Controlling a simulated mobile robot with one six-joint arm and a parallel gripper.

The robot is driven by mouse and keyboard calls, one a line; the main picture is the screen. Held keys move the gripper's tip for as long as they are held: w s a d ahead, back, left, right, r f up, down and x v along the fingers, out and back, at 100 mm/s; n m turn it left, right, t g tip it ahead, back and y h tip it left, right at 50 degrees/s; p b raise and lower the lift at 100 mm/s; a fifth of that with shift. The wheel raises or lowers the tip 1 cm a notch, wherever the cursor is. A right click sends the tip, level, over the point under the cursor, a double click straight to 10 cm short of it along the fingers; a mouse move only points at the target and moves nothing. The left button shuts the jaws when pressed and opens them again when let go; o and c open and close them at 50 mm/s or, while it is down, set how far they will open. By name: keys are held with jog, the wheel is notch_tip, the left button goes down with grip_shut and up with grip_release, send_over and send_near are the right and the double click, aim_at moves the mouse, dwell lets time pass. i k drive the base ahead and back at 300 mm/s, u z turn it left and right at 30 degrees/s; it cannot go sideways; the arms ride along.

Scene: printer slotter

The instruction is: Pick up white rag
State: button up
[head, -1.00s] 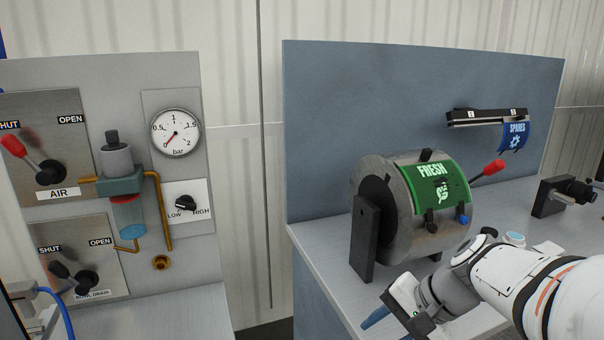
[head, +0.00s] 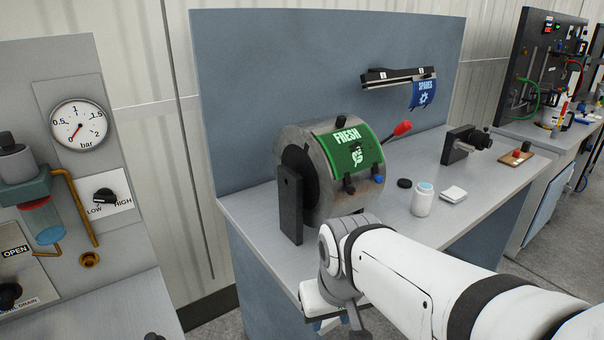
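A small white folded cloth, which looks like the white rag (head: 453,194), lies flat on the grey bench top, right of a white bottle (head: 422,199). My gripper (head: 340,322) is low in the head view, near the front edge of the bench and well to the left of the rag. It points downward and is apart from the rag. My own arm and wrist hide most of the fingers, so I cannot see whether they are open or shut, or whether they hold anything.
A grey drum with a green FRESH plate (head: 352,149) and a red-knobbed lever (head: 402,128) stands left of the bottle. A black cap (head: 404,183) lies beside the bottle. A black fixture (head: 462,144) stands behind the rag.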

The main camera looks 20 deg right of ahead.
aim_at(454, 194)
jog(key=z, duration=1)
jog(key=k, duration=0.45)
jog(key=z, duration=0.3)
jog(key=i, duration=0.5)
